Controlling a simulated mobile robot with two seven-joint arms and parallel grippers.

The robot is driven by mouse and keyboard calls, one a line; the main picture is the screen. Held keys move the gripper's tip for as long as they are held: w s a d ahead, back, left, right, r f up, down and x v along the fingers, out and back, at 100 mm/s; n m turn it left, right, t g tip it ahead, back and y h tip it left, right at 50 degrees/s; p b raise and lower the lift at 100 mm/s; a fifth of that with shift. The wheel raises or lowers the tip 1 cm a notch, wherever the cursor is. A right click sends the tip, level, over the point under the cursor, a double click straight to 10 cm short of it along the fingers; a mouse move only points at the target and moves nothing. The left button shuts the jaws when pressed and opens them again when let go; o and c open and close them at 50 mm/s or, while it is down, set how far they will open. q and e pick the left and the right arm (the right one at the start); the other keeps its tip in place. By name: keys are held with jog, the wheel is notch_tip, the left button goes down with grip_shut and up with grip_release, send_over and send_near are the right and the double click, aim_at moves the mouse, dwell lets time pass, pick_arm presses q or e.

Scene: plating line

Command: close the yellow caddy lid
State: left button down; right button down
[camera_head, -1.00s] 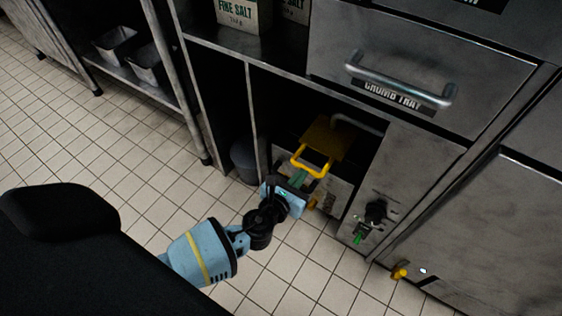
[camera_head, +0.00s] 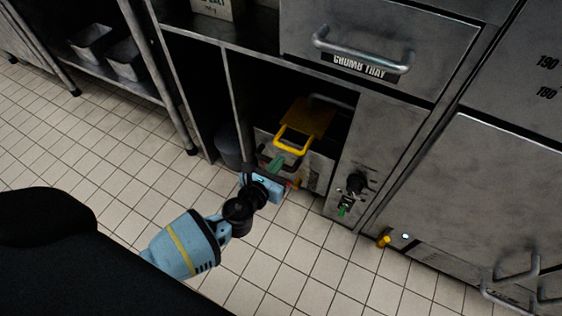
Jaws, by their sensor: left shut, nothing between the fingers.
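The yellow caddy lid (camera_head: 309,117) stands raised and tilted in the open bay under the counter. Its yellow loop handle (camera_head: 293,142) points toward me. Below it is the metal caddy body (camera_head: 318,168), partly hidden behind my gripper. My left gripper (camera_head: 274,164) is shut and empty, its green fingertips just below and left of the loop handle. I cannot tell whether the fingertips touch the handle or the caddy. My right gripper is not in view.
A drawer labelled crumb tray, with a bar handle (camera_head: 362,50), is above the bay. A dark bin (camera_head: 228,146) stands left of the caddy. A panel with a black knob (camera_head: 356,184) is to the right. The tiled floor (camera_head: 120,180) at left is clear.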

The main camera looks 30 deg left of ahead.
pick_arm(q)
jog(key=p+v, duration=0.2)
jog(key=v, duration=0.8)
jog(key=shift+s+p, duration=0.35)
jog(key=shift+p, duration=0.05)
jog(key=shift+a, duration=0.1)
